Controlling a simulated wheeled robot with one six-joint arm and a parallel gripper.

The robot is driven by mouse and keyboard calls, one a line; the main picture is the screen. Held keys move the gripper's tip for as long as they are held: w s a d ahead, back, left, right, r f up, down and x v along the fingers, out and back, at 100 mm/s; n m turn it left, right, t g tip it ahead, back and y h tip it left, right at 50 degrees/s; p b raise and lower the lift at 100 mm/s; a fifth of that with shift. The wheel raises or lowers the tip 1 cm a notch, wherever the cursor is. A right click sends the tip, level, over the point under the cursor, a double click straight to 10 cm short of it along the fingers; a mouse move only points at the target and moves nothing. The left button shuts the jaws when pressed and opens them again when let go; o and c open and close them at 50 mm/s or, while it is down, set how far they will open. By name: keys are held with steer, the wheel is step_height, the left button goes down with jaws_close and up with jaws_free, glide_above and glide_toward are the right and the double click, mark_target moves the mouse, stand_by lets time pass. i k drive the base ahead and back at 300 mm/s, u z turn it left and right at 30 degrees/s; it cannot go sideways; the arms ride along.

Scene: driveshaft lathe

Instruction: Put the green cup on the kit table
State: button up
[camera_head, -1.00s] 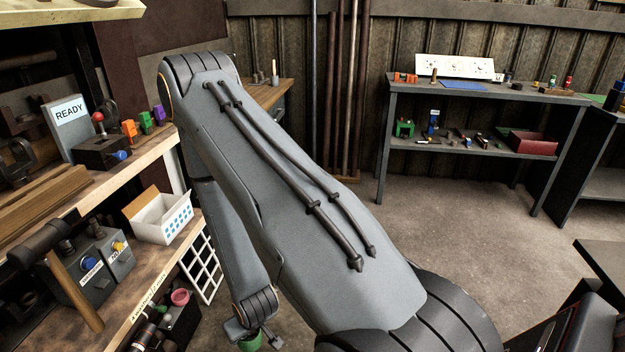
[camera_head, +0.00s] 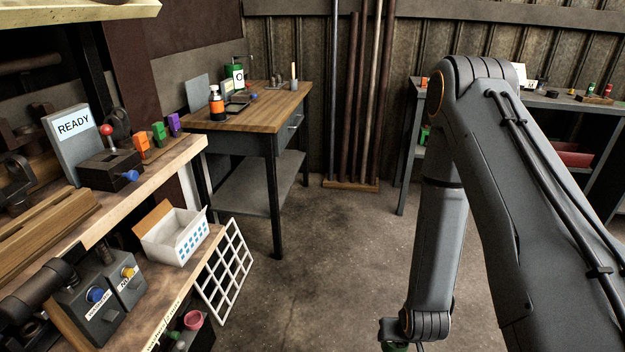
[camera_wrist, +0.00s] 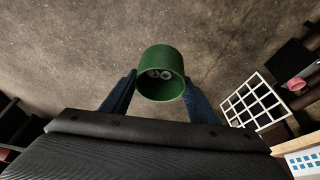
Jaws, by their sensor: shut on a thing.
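The green cup (camera_wrist: 162,92) is between the two blue fingers of my gripper (camera_wrist: 160,97) in the wrist view, above the floor. Its open mouth faces the camera, and small pale round things show inside. A wood-topped table (camera_head: 262,112) stands at the back, left of centre. A dark shelved table (camera_head: 553,101) stands at the back right, partly hidden by my arm. I cannot tell which is the kit table.
The wood-topped table holds an orange bottle (camera_head: 216,103) and a green canister (camera_head: 234,76), with bare wood in front. A workbench at left bears a READY sign (camera_head: 75,136) and a white box (camera_head: 175,235). A white grid (camera_head: 227,272) leans there. The middle floor is clear.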

mark_target(267, 111)
steer(key=i, duration=2.65)
steer(key=u, duration=2)
